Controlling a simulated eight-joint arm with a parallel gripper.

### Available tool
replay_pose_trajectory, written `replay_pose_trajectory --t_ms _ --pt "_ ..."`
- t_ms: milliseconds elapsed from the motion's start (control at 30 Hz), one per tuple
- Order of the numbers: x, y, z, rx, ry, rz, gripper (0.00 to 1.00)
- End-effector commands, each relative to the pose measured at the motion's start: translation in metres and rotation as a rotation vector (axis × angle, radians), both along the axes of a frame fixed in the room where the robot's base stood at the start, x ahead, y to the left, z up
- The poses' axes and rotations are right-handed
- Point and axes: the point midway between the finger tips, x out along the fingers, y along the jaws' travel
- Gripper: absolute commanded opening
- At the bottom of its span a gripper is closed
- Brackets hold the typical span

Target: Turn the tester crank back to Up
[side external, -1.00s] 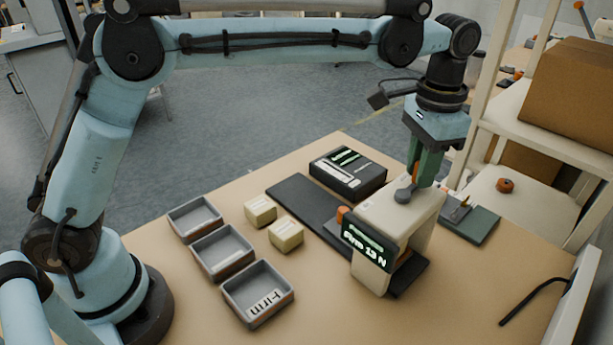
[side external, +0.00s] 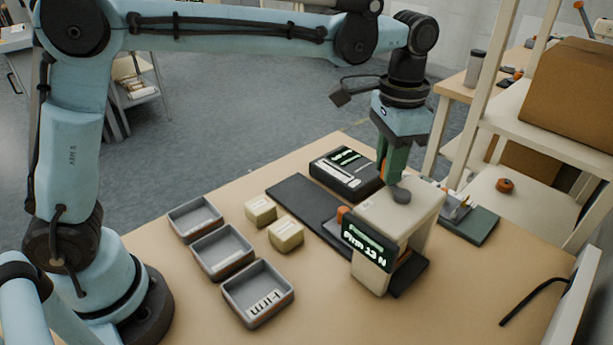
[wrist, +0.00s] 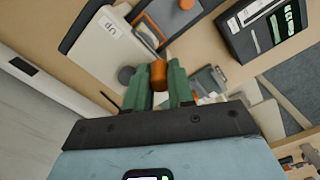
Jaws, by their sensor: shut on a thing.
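The tester (side external: 409,211) is a cream block with a lit display reading "Firm 13 N". Its crank has a round dark grey hub (side external: 401,195) on top and an orange handle (wrist: 158,76). My gripper (side external: 390,179) points down at the tester's top, just behind the hub in the side view. In the wrist view my gripper (wrist: 160,73) has its green fingers on both sides of the orange handle, shut on it. The hub (wrist: 126,75) shows left of the handle there. An "UP" label (wrist: 110,27) is on the tester's top, away from the handle.
Three grey trays (side external: 221,252) stand at the left of the table, beside two pale wadding blocks (side external: 286,234). A black device (side external: 346,172) stands behind the tester. A green pad (side external: 474,223) lies to its right. The front of the table is mostly clear.

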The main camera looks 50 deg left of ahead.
Motion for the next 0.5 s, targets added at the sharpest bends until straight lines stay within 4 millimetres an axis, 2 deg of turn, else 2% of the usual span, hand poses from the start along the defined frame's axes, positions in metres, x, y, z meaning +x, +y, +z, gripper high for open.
replay_pose_trajectory --t_ms 333,500 --pt "-0.004 -0.001 0.0 -0.003 0.002 -0.002 0.06" --pt "-0.019 -0.002 0.0 -0.005 0.002 -0.005 0.06"
